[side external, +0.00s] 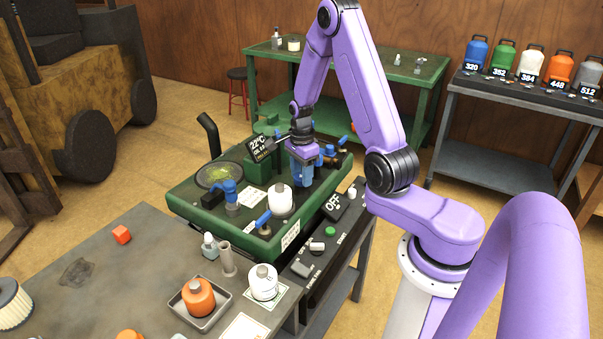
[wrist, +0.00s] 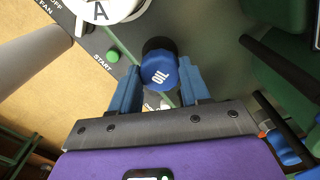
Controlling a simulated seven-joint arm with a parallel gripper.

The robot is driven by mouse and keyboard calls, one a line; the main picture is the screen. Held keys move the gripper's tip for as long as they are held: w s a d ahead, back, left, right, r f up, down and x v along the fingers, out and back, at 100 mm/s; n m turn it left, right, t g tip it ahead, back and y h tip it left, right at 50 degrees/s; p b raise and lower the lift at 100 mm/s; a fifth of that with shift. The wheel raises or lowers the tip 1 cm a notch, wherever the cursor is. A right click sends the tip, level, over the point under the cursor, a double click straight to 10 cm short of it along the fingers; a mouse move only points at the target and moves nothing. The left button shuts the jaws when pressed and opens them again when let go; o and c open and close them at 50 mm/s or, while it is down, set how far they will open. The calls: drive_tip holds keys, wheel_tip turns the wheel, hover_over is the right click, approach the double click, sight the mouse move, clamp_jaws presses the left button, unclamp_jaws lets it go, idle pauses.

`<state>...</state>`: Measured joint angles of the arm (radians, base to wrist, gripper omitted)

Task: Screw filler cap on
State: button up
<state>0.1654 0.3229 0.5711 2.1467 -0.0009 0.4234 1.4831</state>
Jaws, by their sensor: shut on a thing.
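The filler cap (wrist: 159,70) is blue with white OIL lettering and shows in the middle of the wrist view. My gripper (wrist: 159,84) is shut on it, one blue finger on each side. A black round part (wrist: 158,45) shows just beyond the cap; I cannot tell whether the cap is seated on it. In the side view my gripper (side external: 304,172) points down over the right part of the green machine top (side external: 200,205). The cap and what lies under it are hidden there by the fingers.
A display reading 22°C (side external: 263,148) stands close left of my gripper. A white canister (side external: 281,200), a blue-handled valve (side external: 263,218) and a round grate (side external: 218,176) are on the machine. A switch panel (side external: 330,232) runs along its front. A green table (side external: 380,72) stands behind.

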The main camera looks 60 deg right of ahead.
drive_tip(key=m, duration=0.5)
drive_tip(key=shift+s+m, duration=0.2)
drive_tip(key=shift+m, duration=0.6)
clamp_jaws()
drive_tip(key=o, duration=1.2)
unclamp_jaws()
drive_tip(key=shift+o, duration=0.3)
drive_tip(key=shift+w, duration=0.1)
drive_tip(key=shift+r, duration=0.1)
drive_tip(key=shift+w+r, duration=0.1)
drive_tip(key=shift+r, duration=3.85)
